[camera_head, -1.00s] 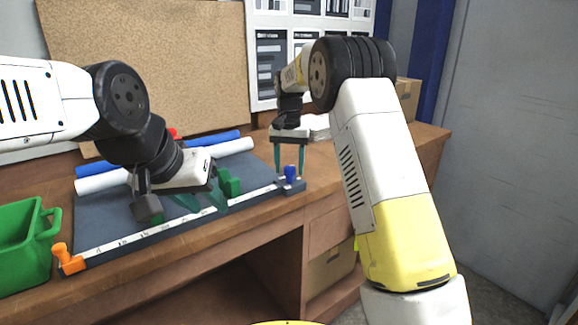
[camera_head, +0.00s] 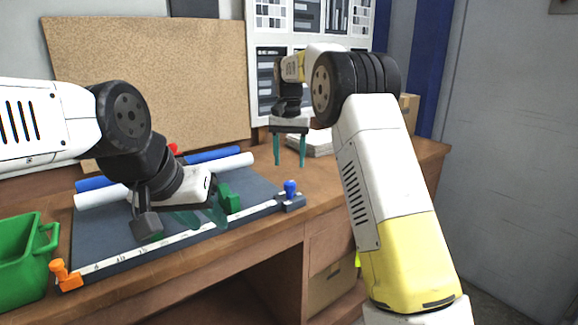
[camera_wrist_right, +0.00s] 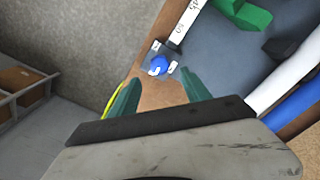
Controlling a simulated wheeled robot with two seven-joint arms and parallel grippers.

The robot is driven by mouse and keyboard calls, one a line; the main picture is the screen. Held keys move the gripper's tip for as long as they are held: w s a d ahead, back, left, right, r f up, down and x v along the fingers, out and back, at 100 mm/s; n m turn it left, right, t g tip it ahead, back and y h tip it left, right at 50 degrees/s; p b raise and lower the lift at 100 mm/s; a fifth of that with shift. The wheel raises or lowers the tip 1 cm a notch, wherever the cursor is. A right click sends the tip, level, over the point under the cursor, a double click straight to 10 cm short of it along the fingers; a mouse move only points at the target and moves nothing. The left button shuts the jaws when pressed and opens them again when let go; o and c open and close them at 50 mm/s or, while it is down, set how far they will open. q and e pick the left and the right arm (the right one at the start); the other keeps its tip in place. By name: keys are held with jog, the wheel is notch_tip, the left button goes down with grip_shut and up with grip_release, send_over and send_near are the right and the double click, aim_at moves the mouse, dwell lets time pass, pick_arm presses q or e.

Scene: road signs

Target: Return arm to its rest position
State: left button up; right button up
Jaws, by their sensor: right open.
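My right gripper (camera_head: 290,150) is open and empty, above the right part of the desk, behind the blue knob (camera_head: 290,188) at the right end of the ruler. In the right wrist view the fingers (camera_wrist_right: 160,92) stand apart, with the blue knob (camera_wrist_right: 158,64) beyond them and nothing between them. My left gripper (camera_head: 203,218) is low over the dark mat (camera_head: 105,225), near the white ruler strip (camera_head: 150,243). Its teal fingers are partly seen, beside a green block (camera_head: 229,197); whether it holds anything is unclear.
A green bin (camera_head: 22,268) stands at the left, near an orange clamp (camera_head: 64,275). Blue (camera_head: 215,155) and white (camera_head: 235,163) rolls lie at the mat's back. A cork board (camera_head: 150,80) stands behind. A paper stack (camera_head: 312,143) lies right of my right gripper.

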jog(key=s+d+r+n+t+y, duration=0.1)
jog(key=s+d+r, duration=0.35)
jog(key=s, duration=0.35)
jog(key=s+d+r+t+y, duration=0.1)
jog(key=s+d+r+t, duration=0.1)
jog(key=s+d+r, duration=0.35)
jog(key=s+d+f+t, duration=0.1)
jog(key=s+f, duration=0.2)
jog(key=s, duration=0.7)
jog(key=s+d+f+n+t, duration=0.1)
jog(key=s+f, duration=0.3)
jog(key=s, duration=0.7)
jog(key=shift+d+f+n+t, duration=0.25)
jog(key=shift+d+n+t, duration=0.05)
jog(key=shift+d+t, duration=0.35)
jog(key=shift+s, duration=0.1)
